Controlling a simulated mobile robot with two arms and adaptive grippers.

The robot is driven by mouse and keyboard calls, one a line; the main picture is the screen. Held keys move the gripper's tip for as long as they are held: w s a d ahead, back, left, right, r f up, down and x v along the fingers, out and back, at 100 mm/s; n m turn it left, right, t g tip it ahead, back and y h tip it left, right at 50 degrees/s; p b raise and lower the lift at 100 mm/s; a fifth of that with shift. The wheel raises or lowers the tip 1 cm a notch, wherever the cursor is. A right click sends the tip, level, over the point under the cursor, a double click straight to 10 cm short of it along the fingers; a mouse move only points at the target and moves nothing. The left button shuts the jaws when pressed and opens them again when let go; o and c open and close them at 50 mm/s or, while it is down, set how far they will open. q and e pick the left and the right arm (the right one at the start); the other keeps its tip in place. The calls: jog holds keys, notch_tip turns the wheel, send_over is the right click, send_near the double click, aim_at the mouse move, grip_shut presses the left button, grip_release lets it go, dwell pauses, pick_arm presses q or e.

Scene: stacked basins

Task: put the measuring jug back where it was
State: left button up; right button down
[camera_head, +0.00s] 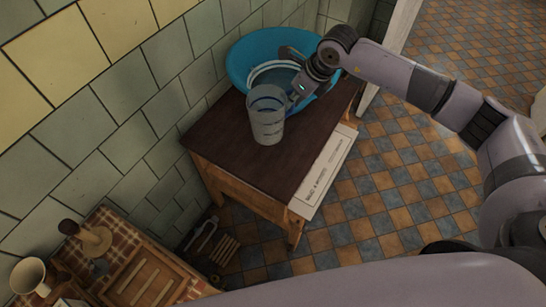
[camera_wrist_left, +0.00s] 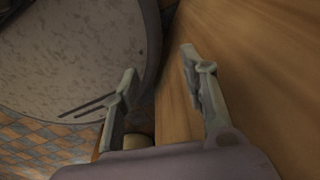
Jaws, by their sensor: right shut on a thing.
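The measuring jug (camera_head: 267,118) is a clear, greyish cup with faint markings, upright at the dark brown table top (camera_head: 225,140) in the head view. My right gripper (camera_head: 294,92) is shut on its right side. I cannot tell whether the jug's base touches the table. Behind it is a blue basin (camera_head: 245,50) with a greyish-blue basin inside; the jug and gripper hide part of them. My left gripper (camera_wrist_left: 158,65) shows only in the left wrist view, open, with no object visible between its fingertips.
A white printed panel (camera_head: 325,172) runs along the table's right side. A tiled wall (camera_head: 130,110) bounds the left. A small checked-cloth table (camera_head: 115,220) with a mug (camera_head: 30,275) stands at lower left. A wooden surface (camera_wrist_left: 255,70) and a round, mottled surface (camera_wrist_left: 70,50) lie near my left gripper.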

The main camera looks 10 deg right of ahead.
notch_tip(320, 180, down, 20)
jog(key=b, duration=1.1)
jog(key=shift+r, duration=0.35)
jog(key=shift+s, duration=0.1)
jog(key=c, duration=2.1)
grip_release()
jog(key=o, duration=0.4)
jog(key=shift+o, duration=0.2)
